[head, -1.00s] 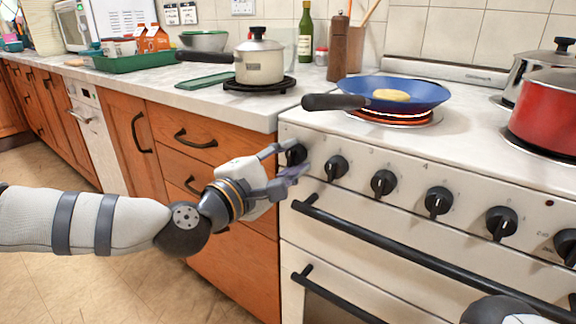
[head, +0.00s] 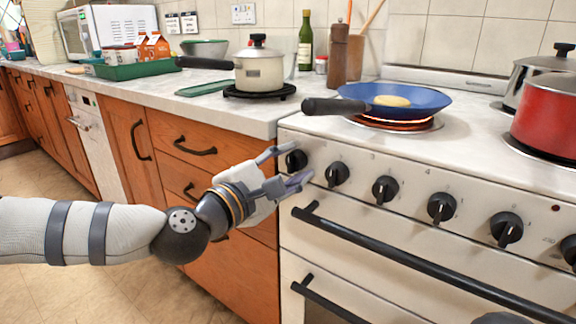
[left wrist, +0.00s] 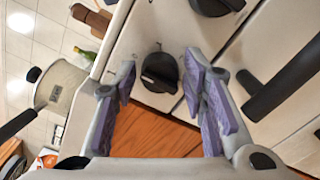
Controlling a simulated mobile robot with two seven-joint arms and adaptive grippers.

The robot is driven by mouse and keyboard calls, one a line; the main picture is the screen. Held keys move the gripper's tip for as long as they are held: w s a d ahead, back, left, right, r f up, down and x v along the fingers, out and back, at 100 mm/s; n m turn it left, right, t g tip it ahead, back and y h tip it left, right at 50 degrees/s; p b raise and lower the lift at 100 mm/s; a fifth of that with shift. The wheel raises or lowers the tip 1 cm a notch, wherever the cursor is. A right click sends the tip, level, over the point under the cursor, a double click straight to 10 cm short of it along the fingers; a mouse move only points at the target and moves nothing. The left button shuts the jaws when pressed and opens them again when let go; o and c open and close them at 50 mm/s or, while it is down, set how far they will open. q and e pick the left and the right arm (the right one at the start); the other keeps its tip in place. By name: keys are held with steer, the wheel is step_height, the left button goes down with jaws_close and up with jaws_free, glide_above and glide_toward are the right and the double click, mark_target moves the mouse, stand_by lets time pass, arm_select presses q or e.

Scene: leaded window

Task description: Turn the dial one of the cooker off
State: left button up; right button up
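Dial one (head: 296,159) is the leftmost black knob on the cooker's (head: 340,220) white front panel. It also shows in the left wrist view (left wrist: 160,73). My left gripper (head: 299,163) is open in front of this dial, one finger above it and one below. In the left wrist view, the dial sits just beyond the open fingertips, between them, and I see a gap on both sides. I cannot read the dial's marking.
Several more knobs, such as the second (head: 337,174), run to the right. The black oven handle (head: 400,255) is below. A blue pan (head: 420,96) sits on a glowing ring, its handle jutting left above the dials. A red pot (head: 545,120) stands at right.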

arm_select(q)
steer(key=v, duration=1.2)
